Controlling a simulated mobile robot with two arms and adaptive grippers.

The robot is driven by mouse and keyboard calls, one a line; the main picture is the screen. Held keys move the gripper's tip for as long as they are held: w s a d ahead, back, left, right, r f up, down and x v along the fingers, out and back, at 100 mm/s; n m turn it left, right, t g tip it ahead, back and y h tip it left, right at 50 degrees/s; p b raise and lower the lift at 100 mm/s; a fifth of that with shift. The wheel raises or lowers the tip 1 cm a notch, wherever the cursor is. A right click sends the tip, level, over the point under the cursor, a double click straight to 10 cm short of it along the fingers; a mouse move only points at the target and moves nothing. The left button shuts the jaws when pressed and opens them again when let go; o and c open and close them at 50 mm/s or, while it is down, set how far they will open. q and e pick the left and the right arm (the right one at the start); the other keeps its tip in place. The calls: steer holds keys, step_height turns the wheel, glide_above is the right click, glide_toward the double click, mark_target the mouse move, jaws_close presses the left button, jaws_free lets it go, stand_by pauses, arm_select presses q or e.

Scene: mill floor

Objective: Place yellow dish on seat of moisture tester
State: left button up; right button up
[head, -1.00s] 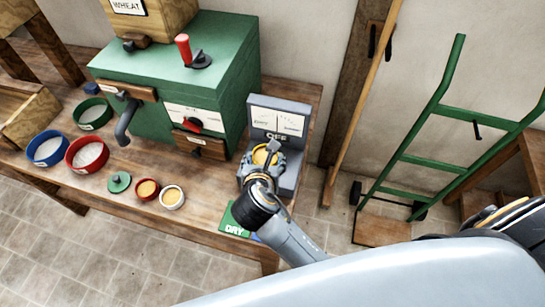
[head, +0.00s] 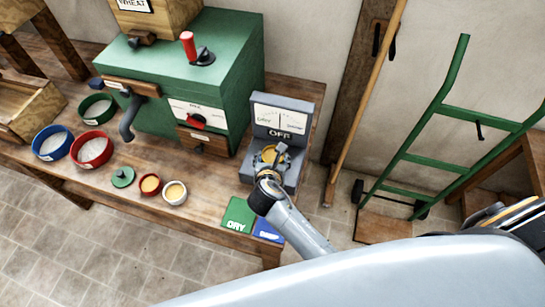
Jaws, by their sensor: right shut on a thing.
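The moisture tester (head: 283,112) is a grey box with a dial panel and an OFF label, at the right end of the bench. My right gripper (head: 271,159) is over the tester's low front part, shut on the yellow dish (head: 268,155). The dish shows only in part between the fingers. The gripper hides much of the seat, and I cannot tell whether the dish touches it. My left gripper is not in view.
A green DRY card (head: 238,214) and a blue card (head: 268,229) lie at the bench's front edge. A red cup (head: 150,185) and a white cup (head: 174,193) stand left. A green mill (head: 180,75) stands behind. A green hand truck (head: 435,160) stands right.

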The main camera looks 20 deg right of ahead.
steer(key=shift+f, duration=0.1)
steer(key=o, duration=1.3)
steer(key=v, duration=1.2)
steer(key=shift+r, duration=0.2)
